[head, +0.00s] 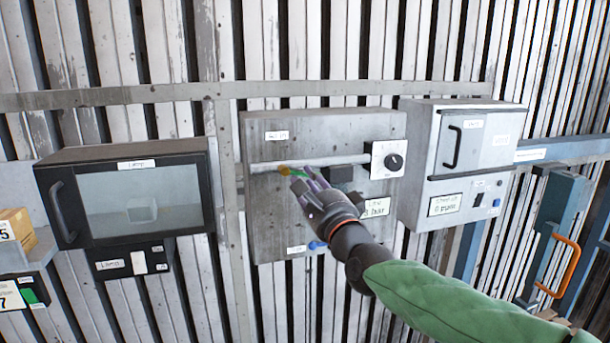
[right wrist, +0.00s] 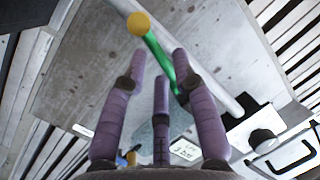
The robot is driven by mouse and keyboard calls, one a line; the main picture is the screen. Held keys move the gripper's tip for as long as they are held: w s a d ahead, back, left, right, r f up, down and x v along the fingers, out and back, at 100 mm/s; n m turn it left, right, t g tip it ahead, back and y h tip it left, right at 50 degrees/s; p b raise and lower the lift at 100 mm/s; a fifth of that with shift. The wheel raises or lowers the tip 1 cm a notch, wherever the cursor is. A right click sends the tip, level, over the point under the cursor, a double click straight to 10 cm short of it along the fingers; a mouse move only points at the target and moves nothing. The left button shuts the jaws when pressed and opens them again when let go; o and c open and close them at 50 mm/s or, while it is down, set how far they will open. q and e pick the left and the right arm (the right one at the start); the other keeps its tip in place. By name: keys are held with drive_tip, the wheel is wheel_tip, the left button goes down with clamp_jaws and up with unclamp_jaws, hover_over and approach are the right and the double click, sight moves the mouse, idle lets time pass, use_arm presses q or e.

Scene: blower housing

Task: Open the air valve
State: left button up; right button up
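The air valve shows as a green lever (head: 299,171) with a yellow-orange knob (head: 284,170) on the pipe (head: 320,162) across the grey panel (head: 268,215). In the right wrist view the green lever (right wrist: 160,58) runs down from the knob (right wrist: 138,23) and passes partly behind one finger. My right gripper (head: 299,180) is at the lever, its purple fingers (right wrist: 158,65) spread apart. The knob lies beyond the fingertips. I cannot tell whether a finger touches the lever. My left gripper is not in view.
The panel also has a black dial (head: 394,162) and a blue button (head: 317,246). A dark windowed cabinet (head: 180,149) hangs at left and a grey cabinet (head: 426,140) at right. An orange handle (head: 566,266) stands at far right.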

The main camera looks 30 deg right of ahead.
drive_tip(key=shift+w+r, duration=0.15)
drive_tip(key=shift+w, duration=0.5)
drive_tip(key=shift+c, duration=0.2)
clamp_jaws()
drive_tip(key=n+b, duration=0.1)
drive_tip(key=b, duration=0.1)
drive_tip(key=n+b, duration=0.1)
drive_tip(key=b, duration=0.1)
drive_tip(key=shift+d+r+n+y, duration=0.2)
drive_tip(key=shift+r+n+y, duration=0.1)
drive_tip(key=shift+n+y, duration=0.1)
drive_tip(key=shift+r+n+b, duration=0.3)
drive_tip(key=shift+n+b, duration=0.3)
drive_tip(key=shift+o, duration=0.2)
unclamp_jaws()
